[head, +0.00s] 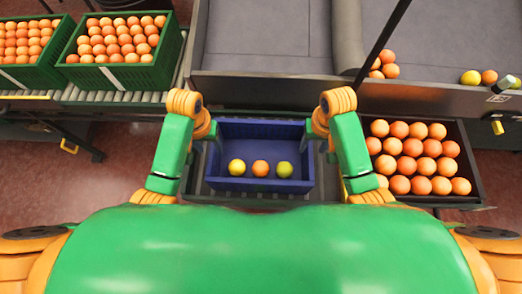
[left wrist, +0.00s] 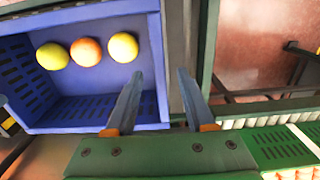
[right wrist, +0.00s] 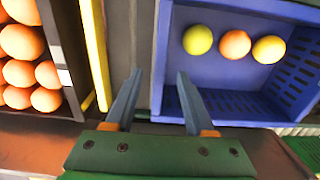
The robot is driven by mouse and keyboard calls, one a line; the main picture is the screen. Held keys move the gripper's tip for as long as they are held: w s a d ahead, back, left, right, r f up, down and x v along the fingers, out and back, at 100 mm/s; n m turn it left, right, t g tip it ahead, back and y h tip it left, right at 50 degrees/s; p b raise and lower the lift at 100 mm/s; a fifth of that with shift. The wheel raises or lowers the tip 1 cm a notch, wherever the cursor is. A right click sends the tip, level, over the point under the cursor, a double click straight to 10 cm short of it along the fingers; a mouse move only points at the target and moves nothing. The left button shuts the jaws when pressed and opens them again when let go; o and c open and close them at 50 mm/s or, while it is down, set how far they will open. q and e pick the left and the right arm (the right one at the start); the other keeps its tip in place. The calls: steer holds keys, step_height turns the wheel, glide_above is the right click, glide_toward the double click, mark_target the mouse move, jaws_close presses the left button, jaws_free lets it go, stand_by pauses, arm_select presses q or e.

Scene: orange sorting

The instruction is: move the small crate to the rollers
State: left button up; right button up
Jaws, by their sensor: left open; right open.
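The small blue crate (head: 262,127) sits in front of me in the head view, with two yellow fruits and one orange fruit in a row inside. My left gripper (head: 213,134) is open at its left side. In the left wrist view the crate's side rim (left wrist: 157,62) lines up between the open fingers (left wrist: 160,74). My right gripper (head: 318,134) is open at its right side. In the right wrist view the opposite rim (right wrist: 160,60) lines up between the fingers (right wrist: 160,74). I cannot tell if the fingers touch. The rollers (head: 115,96) run at upper left.
Two green crates (head: 122,76) full of oranges stand on the rollers. A dark crate (head: 474,165) of oranges is right of the blue crate. Grey conveyor surfaces (head: 265,38) lie ahead, with loose fruits at right. A dark post crosses at upper right.

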mark_target(216, 157)
arm_select(q)
step_height(216, 157, down, 2)
steer(key=shift+w+d+f+b, duration=0.1)
steer(key=shift+b, duration=0.55)
arm_select(e)
step_height(216, 157, down, 2)
steer(key=shift+w+d+f, duration=0.1)
arm_select(q)
steer(key=shift+w, duration=0.25)
arm_select(e)
steer(key=shift+w, duration=0.25)
arm_select(q)
steer(key=shift+s, duration=0.1)
arm_select(e)
steer(key=shift+s, duration=0.1)
arm_select(q)
steer(key=shift+f, duration=0.25)
arm_select(e)
steer(key=shift+f, duration=0.25)
arm_select(q)
step_height(216, 157, down, 6)
steer(key=shift+f, duration=0.2)
arm_select(e)
step_height(216, 157, down, 6)
steer(key=shift+f, duration=0.2)
arm_select(q)
jaws_close()
arm_select(e)
jaws_close()
